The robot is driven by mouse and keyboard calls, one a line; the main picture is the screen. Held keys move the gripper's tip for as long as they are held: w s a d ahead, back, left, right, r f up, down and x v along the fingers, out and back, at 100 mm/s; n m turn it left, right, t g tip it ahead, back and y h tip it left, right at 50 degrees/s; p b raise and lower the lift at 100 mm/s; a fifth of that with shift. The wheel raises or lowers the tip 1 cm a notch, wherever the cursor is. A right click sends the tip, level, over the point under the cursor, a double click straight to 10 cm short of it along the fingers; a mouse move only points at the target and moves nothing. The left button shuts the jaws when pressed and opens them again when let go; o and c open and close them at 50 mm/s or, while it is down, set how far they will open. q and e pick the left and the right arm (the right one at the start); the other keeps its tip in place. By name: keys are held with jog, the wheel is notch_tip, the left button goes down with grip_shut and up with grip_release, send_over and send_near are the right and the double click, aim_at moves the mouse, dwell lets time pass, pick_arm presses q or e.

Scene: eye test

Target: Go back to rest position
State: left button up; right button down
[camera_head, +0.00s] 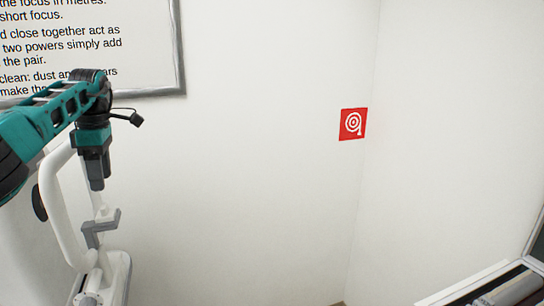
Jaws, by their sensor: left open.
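My left arm (50,118), teal and black, comes in from the left edge. Its gripper (97,186) points down in front of the white wall, with a black cable and connector beside the wrist. The jaws are open and I see nothing held between them. The gripper is above and in front of a white apparatus; I cannot tell whether they touch. My right gripper is not in view.
The white apparatus (118,275) with a curved frame and grey bracket (101,228) stands below my left gripper. A framed text board (150,45) hangs behind. A red hose-reel sign (352,124) is near the wall corner. An unclear grey-and-white object (505,287) is bottom right.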

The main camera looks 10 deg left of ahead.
pick_arm(q)
jog(key=w+d+f+t+h, duration=0.1)
jog(key=w+d+f+h, duration=0.15)
jog(key=d+f, duration=0.65)
jog(key=w+d+f+h, duration=0.2)
jog(key=d+f+h, duration=0.1)
jog(key=d+f, duration=0.65)
jog(key=s+d+f+n+t+h, duration=0.2)
jog(key=s+d+n+h, duration=0.15)
jog(key=d, duration=0.55)
jog(key=s+d+f+n+t+h, duration=0.1)
jog(key=s+d+f+n+h, duration=0.2)
jog(key=d, duration=0.5)
jog(key=s+d+n+t+h, duration=0.2)
jog(key=d+n+h, duration=0.15)
jog(key=d, duration=0.55)
jog(key=s+a+f+n+t+y, duration=0.1)
jog(key=s+a+f+n+y, duration=0.3)
jog(key=s+n, duration=0.3)
jog(key=s+a+f+n+t+y, duration=0.2)
jog(key=s+n, duration=0.6)
jog(key=n, duration=0.9)
jog(key=s+a+f+n+t+y, duration=0.2)
jog(key=s+a+f+n+y, duration=0.4)
jog(key=a+n, duration=0.3)
jog(key=s+f+n, duration=0.1)
jog(key=n, duration=0.1)
jog(key=shift+s+f+n+y, duration=0.25)
jog(key=shift+f+n+y, duration=0.1)
jog(key=shift+f+n, duration=0.05)
